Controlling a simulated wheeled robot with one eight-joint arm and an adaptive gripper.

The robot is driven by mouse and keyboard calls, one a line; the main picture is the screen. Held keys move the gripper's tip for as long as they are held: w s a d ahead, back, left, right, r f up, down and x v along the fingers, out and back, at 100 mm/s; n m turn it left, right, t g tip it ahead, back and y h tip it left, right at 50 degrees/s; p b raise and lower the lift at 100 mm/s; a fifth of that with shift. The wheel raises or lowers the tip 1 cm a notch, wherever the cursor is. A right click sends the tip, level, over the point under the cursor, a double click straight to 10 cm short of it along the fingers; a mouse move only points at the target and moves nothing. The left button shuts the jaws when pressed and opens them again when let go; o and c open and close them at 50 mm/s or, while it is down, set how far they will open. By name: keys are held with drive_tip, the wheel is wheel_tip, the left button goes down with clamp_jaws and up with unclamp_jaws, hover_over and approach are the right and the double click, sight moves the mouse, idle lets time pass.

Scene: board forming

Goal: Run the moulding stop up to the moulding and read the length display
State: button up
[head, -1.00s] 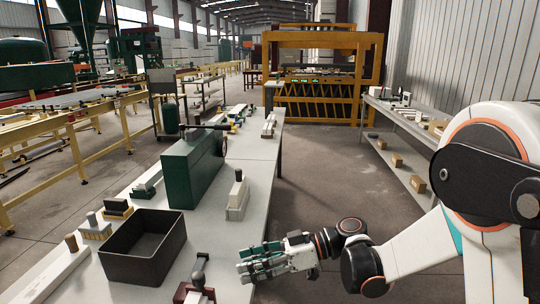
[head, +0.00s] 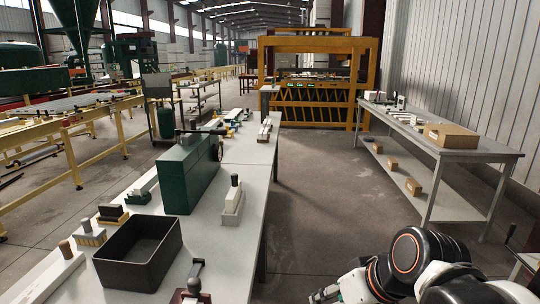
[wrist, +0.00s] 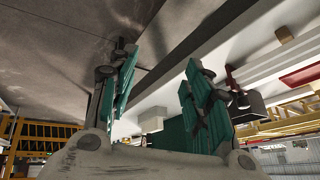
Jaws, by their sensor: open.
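My gripper (head: 322,295) is low at the bottom edge of the head view, right of the bench and mostly cut off. In the wrist view, its teal-padded fingers (wrist: 160,62) are spread apart with nothing between them. A dark red block with a black-knobbed handle (head: 194,287) sits at the bench's near edge. A long pale bar (head: 48,278) with a brown-knobbed piece lies at the bench's left. I cannot tell for certain which piece is the moulding stop or the moulding. No length display is readable in either view.
The white bench (head: 218,258) carries a black open tray (head: 140,278), a green box (head: 190,178) and several knobbed blocks, one pale block (head: 232,207) near the right edge. A grey side table (head: 470,150) holds a cardboard box (head: 450,135). The floor between is clear.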

drive_tip(key=s+d+m+t+h, duration=0.1)
drive_tip(key=s+d+m+h, duration=0.2)
drive_tip(key=d, duration=0.4)
drive_tip(key=shift+s+d+r+t+h, duration=0.15)
drive_tip(key=shift+s+d+t+h, duration=0.2)
drive_tip(key=shift+s, duration=0.5)
drive_tip(key=shift+a, duration=0.15)
drive_tip(key=shift+c, duration=1.4)
drive_tip(key=shift+a, duration=0.15)
